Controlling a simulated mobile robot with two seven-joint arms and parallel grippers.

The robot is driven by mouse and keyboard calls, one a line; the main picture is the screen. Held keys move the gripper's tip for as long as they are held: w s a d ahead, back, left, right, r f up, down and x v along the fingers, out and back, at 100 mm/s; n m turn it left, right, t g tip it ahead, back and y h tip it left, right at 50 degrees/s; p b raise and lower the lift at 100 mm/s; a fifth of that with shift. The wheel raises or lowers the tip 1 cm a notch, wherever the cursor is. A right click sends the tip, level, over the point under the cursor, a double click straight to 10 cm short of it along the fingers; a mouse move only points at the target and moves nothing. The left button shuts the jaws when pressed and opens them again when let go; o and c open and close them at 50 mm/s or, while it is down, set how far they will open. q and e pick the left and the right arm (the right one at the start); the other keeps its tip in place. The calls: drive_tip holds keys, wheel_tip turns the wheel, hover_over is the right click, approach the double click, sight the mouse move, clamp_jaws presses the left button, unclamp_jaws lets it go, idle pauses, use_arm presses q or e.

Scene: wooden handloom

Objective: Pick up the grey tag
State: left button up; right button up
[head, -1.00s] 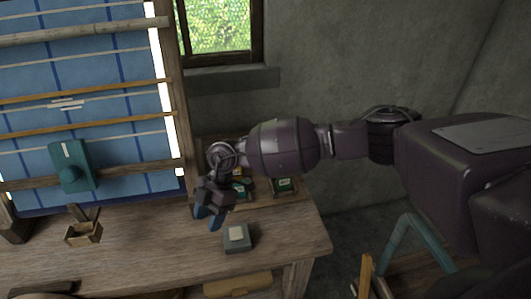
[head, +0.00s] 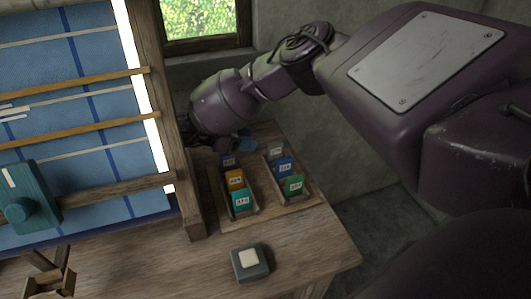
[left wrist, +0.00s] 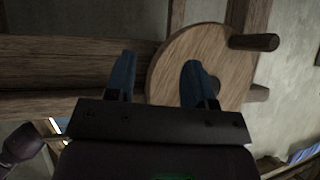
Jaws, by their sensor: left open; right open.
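The grey tag (head: 276,150) stands at the back end of the right-hand row in a wooden rack, behind a blue tag (head: 284,166) and a green tag (head: 295,185). My right gripper (head: 243,144) is at the back of the rack, left of the grey tag and apart from it. Its blue fingers are partly hidden by my arm; it is open. My left gripper (left wrist: 158,82) shows in the left wrist view, open and empty, with a wooden wheel behind its fingers.
The rack's left row holds a purple tag (head: 228,160), an orange tag (head: 236,180) and a teal tag (head: 240,201). A grey box with a pale top (head: 250,262) sits in front. The loom's post (head: 183,200) stands close left of the rack.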

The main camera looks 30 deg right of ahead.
sight(280, 142)
drive_tip(key=b+x, duration=0.1)
drive_tip(key=x, duration=0.4)
drive_tip(key=shift+s+d, duration=0.15)
drive_tip(key=shift+d, duration=0.1)
drive_tip(key=b+x, duration=0.1)
drive_tip(key=x, duration=0.3)
drive_tip(key=shift+s+d+f, duration=0.1)
drive_tip(key=shift+d, duration=0.6)
clamp_jaws()
